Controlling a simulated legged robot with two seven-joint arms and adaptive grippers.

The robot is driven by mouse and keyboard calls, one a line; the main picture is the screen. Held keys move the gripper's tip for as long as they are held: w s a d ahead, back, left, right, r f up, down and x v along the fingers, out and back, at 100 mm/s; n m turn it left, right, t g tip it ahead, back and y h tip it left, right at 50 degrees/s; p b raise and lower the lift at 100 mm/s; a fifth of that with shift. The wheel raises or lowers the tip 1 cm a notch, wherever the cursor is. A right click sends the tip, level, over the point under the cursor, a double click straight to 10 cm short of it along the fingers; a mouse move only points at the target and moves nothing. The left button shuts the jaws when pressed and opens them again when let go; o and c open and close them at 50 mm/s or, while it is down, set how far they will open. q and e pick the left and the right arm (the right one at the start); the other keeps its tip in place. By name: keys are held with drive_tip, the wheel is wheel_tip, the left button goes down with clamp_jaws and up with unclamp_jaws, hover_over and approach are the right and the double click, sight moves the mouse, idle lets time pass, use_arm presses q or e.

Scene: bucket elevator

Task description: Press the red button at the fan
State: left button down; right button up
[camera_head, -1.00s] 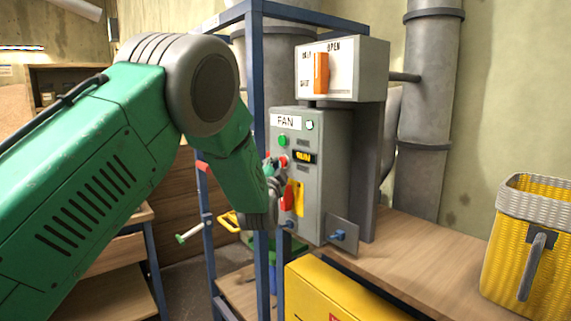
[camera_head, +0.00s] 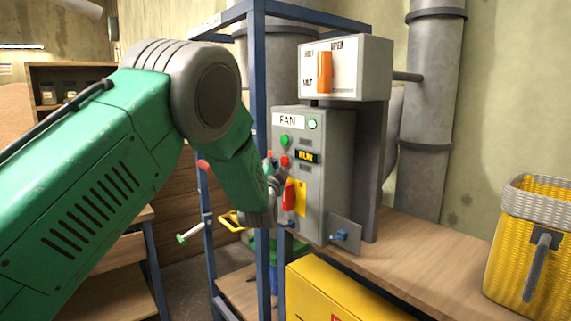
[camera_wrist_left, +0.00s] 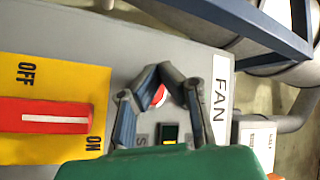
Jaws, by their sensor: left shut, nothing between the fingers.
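The grey fan control box (camera_head: 330,180) carries a FAN label (camera_head: 288,121). Below the label are a green button (camera_head: 284,141) and the red button (camera_head: 284,161), which also shows in the left wrist view (camera_wrist_left: 158,97). A small display (camera_head: 306,157) reads RUN. My left gripper (camera_head: 270,162) is beside the box's front, close to the red button. In the left wrist view its fingers (camera_wrist_left: 162,72) are shut at the tips with nothing between them, and the red button shows through the gap behind the tips. Whether they touch the panel I cannot tell. My right gripper is out of view.
A red lever (camera_head: 289,195) on a yellow ON/OFF plate (camera_head: 301,198) sits just below the button. A box with an orange handle (camera_head: 323,72) is above. A blue frame post (camera_head: 262,90) stands close to my arm. A yellow basket (camera_head: 525,250) is at right.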

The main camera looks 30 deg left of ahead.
use_arm(q)
drive_tip(key=shift+w+d, duration=0.2)
drive_tip(key=shift+w, duration=0.15)
idle(0.3)
drive_tip(key=shift+w+a, duration=0.1)
drive_tip(key=shift+a, duration=0.1)
idle(0.3)
drive_tip(key=shift+d, duration=0.1)
drive_tip(key=shift+s+d+r, duration=0.1)
drive_tip(key=shift+s+d, duration=0.15)
drive_tip(key=shift+s, duration=0.7)
drive_tip(key=shift+s+a, duration=0.35)
drive_tip(key=shift+s, duration=0.45)
drive_tip(key=shift+s+a, duration=0.35)
drive_tip(key=shift+s, duration=0.4)
drive_tip(key=shift+s+a, duration=0.35)
drive_tip(key=shift+s, duration=0.45)
